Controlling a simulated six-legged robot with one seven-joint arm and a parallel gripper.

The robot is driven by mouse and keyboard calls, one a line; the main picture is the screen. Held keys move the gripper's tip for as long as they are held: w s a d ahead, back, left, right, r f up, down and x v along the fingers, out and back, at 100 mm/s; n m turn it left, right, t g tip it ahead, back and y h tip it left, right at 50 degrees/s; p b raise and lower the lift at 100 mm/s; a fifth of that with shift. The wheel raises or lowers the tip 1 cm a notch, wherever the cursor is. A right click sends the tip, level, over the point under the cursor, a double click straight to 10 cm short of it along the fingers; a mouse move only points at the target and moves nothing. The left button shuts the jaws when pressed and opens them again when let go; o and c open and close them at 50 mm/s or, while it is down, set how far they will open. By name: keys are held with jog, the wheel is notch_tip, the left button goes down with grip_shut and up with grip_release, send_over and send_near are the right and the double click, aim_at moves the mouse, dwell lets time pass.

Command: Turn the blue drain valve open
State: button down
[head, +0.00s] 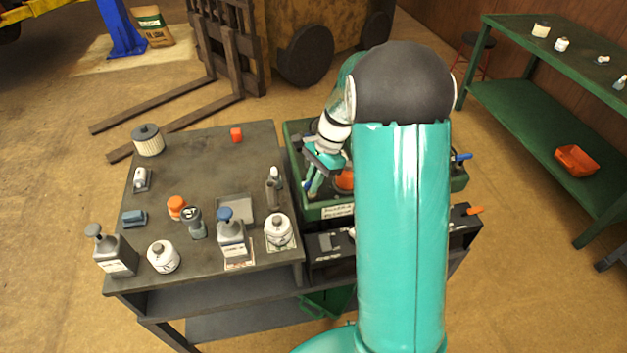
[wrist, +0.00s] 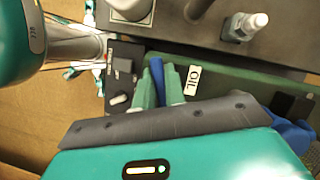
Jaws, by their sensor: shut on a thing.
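My gripper (head: 314,182) is low at the left front of the green machine (head: 330,208), left of an orange part (head: 345,180). In the wrist view its two green fingers (wrist: 160,86) are closed about a narrow blue piece, the blue drain valve handle (wrist: 157,72). A bit of this blue handle (head: 307,187) also shows in the head view beside the fingertips. A white "OIL" label (wrist: 193,80) is just right of the fingers. The valve's body is hidden by my fingers, so I cannot tell how far it is turned.
A grey bench (head: 200,170) to the left holds several bottles, canisters and small parts. A blue lever (head: 462,157) sticks out at the machine's right. A dark box (head: 330,245) with an orange lever (head: 474,210) stands in front. A green shelf table (head: 530,110) is at right.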

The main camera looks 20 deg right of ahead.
jog(key=n+g, duration=0.1)
jog(key=n, duration=0.2)
jog(key=n+g+h, duration=0.1)
jog(key=n, duration=0.3)
jog(key=shift+r+h, duration=0.1)
jog(key=shift+h, duration=0.2)
jog(key=n+h, duration=0.1)
jog(key=n, duration=0.2)
jog(key=n+g+h, duration=0.1)
jog(key=n, duration=0.2)
jog(key=shift+g, duration=0.3)
jog(key=shift+n, duration=0.3)
jog(key=c, duration=1.5)
grip_release()
jog(key=shift+o, duration=0.2)
jog(key=v, duration=1.3)
jog(key=shift+w+r, duration=0.15)
jog(key=shift+r, duration=0.2)
